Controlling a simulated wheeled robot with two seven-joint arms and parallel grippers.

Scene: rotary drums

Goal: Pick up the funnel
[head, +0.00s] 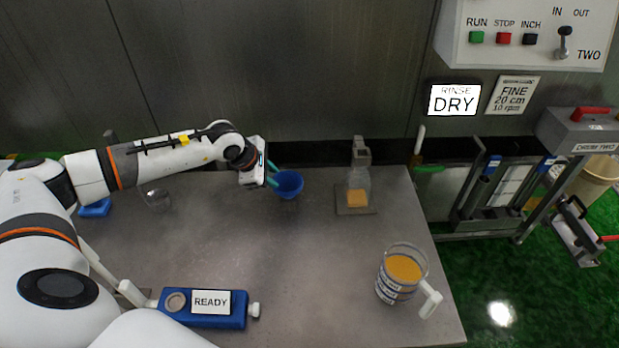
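The funnel (289,184) is a blue bowl shape near the back middle of the grey table. Its mouth faces up, and its lower part is hard to see. My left gripper (274,174) reaches in from the left, with its teal fingers at the funnel's left side. The fingertips meet or overlap the funnel's rim in the picture. I cannot tell whether they are closed on it, or whether the funnel stands on the table or is held just above. My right gripper is not in view.
A clear bottle (359,178) with orange contents stands on a small plate right of the funnel. A jug (402,272) of orange material stands at the front right. A blue device (228,318) marked READY lies at the front left. The table's middle is clear.

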